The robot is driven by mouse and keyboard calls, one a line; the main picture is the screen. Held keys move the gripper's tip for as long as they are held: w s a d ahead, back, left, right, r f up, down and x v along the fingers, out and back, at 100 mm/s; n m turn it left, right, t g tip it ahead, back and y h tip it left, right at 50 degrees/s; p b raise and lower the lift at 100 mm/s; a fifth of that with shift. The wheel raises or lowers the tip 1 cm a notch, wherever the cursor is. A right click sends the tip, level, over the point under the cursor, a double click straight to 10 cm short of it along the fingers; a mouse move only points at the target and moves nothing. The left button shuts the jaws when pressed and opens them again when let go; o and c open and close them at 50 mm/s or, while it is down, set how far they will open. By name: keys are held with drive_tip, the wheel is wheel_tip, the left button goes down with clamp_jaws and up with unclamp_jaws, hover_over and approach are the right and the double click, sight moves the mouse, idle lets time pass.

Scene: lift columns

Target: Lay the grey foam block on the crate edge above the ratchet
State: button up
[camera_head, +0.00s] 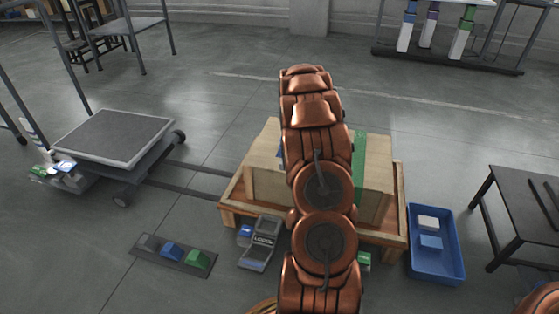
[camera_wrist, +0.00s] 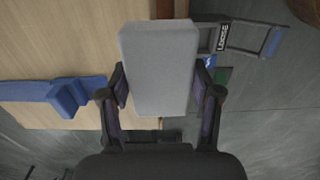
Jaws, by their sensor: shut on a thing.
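My gripper (camera_wrist: 160,88) is shut on the grey foam block (camera_wrist: 158,62), gripping its two long sides. The block overlaps the right edge of the wooden crate (camera_wrist: 50,35) in the wrist view; I cannot tell whether it touches. The ratchet (camera_wrist: 222,38), marked LOOSE, is just right of the block, beyond the crate. It also shows in the head view (camera_head: 262,240), low at the crate's front left. A blue strap with a blue corner piece (camera_wrist: 66,97) lies on the crate. My arm hides the gripper and block in the head view.
A green strap (camera_head: 359,155) crosses the crate's right part. A dark tray (camera_head: 160,259) with blue and green pieces lies front left. A blue bin (camera_head: 436,270) with pale blocks stands right, beside a dark table (camera_head: 520,205). A flat cart (camera_head: 115,135) stands left.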

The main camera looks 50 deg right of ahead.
drive_tip(key=w, duration=0.2)
drive_tip(key=w+d+b, duration=0.1)
drive_tip(key=w, duration=0.2)
drive_tip(key=w+f+b, duration=0.1)
drive_tip(key=w, duration=0.1)
drive_tip(key=shift+w+d, duration=0.2)
drive_tip(key=shift+w, duration=0.1)
drive_tip(key=shift+w+d, duration=0.1)
drive_tip(key=shift+w, duration=0.4)
drive_tip(key=shift+f+b, duration=1.25)
drive_tip(key=shift+f, duration=0.55)
drive_tip(key=shift+r, duration=0.1)
drive_tip(key=o, duration=0.7)
drive_tip(key=shift+o, duration=0.2)
